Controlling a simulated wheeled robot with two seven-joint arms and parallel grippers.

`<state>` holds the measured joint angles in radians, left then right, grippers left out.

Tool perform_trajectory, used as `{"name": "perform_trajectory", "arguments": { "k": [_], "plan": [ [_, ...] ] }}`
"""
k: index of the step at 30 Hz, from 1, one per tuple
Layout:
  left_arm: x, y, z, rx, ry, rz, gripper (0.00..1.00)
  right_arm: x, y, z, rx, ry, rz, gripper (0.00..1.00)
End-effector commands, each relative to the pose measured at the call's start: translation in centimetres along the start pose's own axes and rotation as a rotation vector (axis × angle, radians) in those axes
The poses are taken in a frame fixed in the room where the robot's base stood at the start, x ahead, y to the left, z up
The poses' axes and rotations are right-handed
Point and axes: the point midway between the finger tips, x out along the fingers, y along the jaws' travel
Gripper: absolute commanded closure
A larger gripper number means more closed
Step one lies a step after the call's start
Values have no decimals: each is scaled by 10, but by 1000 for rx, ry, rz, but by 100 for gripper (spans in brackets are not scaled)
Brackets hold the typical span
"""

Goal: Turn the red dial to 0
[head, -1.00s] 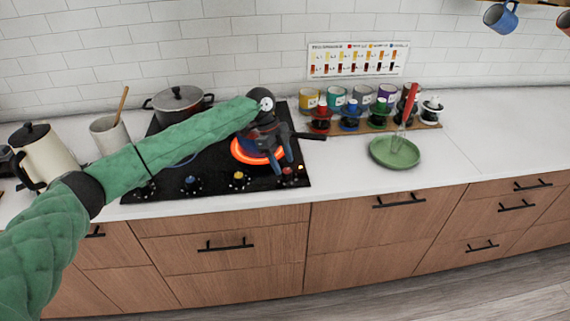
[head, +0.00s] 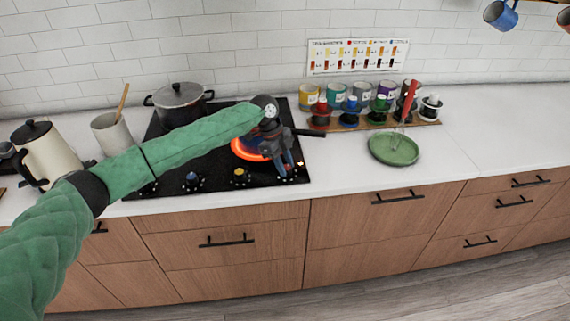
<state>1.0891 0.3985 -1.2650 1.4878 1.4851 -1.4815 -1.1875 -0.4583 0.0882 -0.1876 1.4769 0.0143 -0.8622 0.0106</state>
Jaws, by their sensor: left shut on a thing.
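The black cooktop (head: 215,187) has a row of dials along its front edge, with a blue dial (head: 193,179) and a yellow dial (head: 239,176) in plain view. My left gripper (head: 284,170) reaches down at the front right corner of the cooktop, where the red dial sits. Its fingers are shut on the red dial and cover it, so its pointer and setting cannot be read. The burner (head: 247,149) behind the gripper glows orange-red. My right gripper is out of view.
A lidded pot (head: 180,104) stands at the back left of the cooktop. A dark pan handle (head: 309,132) sticks out behind my gripper. A green plate (head: 393,149) and a rack of cups and drippers (head: 432,124) stand to the right. The front right counter is clear.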

Motion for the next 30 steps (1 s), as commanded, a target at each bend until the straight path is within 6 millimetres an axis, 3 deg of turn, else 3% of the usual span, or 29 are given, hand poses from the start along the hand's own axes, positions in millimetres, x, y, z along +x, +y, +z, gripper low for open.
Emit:
{"name": "perform_trajectory", "arguments": {
  "k": [10, 30],
  "plan": [
    [-1, 1, 0, -111, 3, -47, 91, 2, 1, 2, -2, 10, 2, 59],
    [-1, 4, -2, -560, 2, -233, 91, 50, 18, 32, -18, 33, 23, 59]
  ]
}}
